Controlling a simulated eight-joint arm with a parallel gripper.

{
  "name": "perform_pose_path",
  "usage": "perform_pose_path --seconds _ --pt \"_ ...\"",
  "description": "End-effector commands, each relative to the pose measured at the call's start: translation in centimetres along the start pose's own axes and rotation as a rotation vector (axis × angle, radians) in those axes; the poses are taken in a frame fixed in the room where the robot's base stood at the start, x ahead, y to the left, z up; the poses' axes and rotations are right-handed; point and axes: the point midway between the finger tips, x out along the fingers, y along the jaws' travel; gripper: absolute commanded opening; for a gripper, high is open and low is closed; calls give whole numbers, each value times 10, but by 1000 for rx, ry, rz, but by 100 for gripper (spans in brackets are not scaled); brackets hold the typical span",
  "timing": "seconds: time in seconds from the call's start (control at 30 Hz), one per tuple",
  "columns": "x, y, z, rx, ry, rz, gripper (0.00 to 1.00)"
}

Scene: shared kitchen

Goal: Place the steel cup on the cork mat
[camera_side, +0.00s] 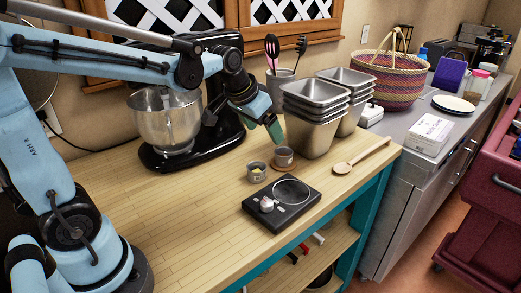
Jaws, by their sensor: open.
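A small steel cup (284,158) stands upright near the middle of the wooden table. Its base appears to rest on the round brown cork mat (273,165), whose rim shows around it. My gripper (275,136) is above and slightly left of the cup, pointing down, with green fingertips. It is open and appears apart from the cup. The gap between the fingers is too small to make out, and the far part of the mat is hidden behind the cup.
A second small cup (257,173) with yellow contents stands close at the left. A black scale (281,208) lies in front. Stacked steel pans (313,135) stand at the right, beside a wooden spoon (362,157). A stand mixer (190,120) stands behind left. The table's left front is clear.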

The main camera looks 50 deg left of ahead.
Motion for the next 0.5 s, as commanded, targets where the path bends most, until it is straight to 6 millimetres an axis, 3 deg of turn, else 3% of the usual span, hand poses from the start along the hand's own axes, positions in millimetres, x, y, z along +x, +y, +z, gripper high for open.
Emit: perform_pose_path --seconds 0.2,0.5 --pt "-30 22 51 16 55 9 85" --pt "-40 38 107 29 115 25 85"
